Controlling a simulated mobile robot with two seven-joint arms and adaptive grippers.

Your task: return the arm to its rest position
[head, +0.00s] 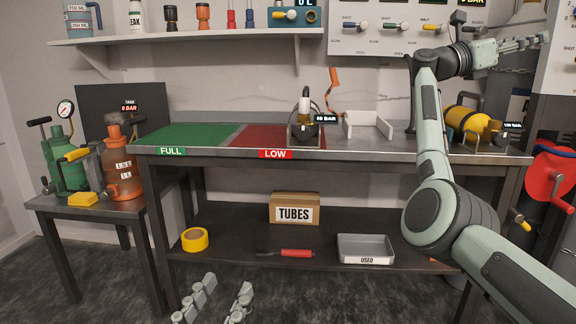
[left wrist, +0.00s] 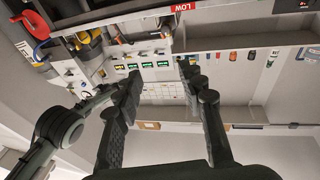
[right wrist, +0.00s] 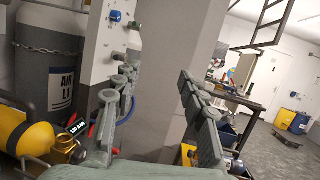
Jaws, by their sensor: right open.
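My right arm (head: 432,130) rises in front of the right end of the bench in the head view and bends to the right at its top. My right gripper (head: 535,42) is raised high there, pointing right, near the wall panel. In the right wrist view (right wrist: 157,80) its fingers are apart with nothing between them. My left gripper (head: 222,290) is low at the bottom of the head view, in front of the lower shelf. In the left wrist view (left wrist: 162,70) its fingers are apart and empty.
The bench carries a green FULL mat (head: 185,134), a red LOW mat (head: 262,137), a small gauged device (head: 304,130), a white holder (head: 367,126) and a yellow cylinder (head: 462,121). A red reel (head: 550,175) stands right. A grey column (right wrist: 175,60) is close ahead of the right gripper.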

